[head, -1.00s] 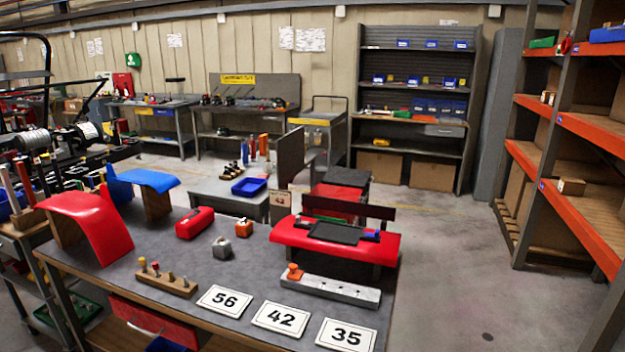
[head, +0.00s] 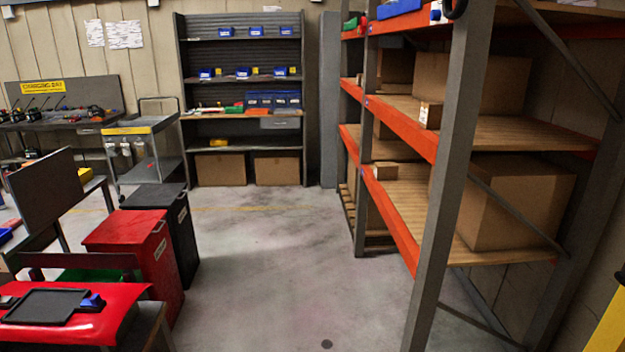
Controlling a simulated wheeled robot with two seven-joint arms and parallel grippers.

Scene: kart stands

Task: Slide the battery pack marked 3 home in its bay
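I cannot make out a battery pack marked 3 or its bay in this view. A charging bench (head: 50,124) with a yellow sign (head: 43,87) stands against the wall at the far left, with dark tools on it; they are too small to read any numbers. Neither of my grippers shows in the head view.
A red bin (head: 133,252) and a black bin (head: 165,222) stand left of the clear concrete floor (head: 265,270). A red panel (head: 80,325) is at the lower left. A grey cart (head: 145,150) and shelf cabinet (head: 243,100) stand behind. A tall orange-beamed rack (head: 408,215) fills the right.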

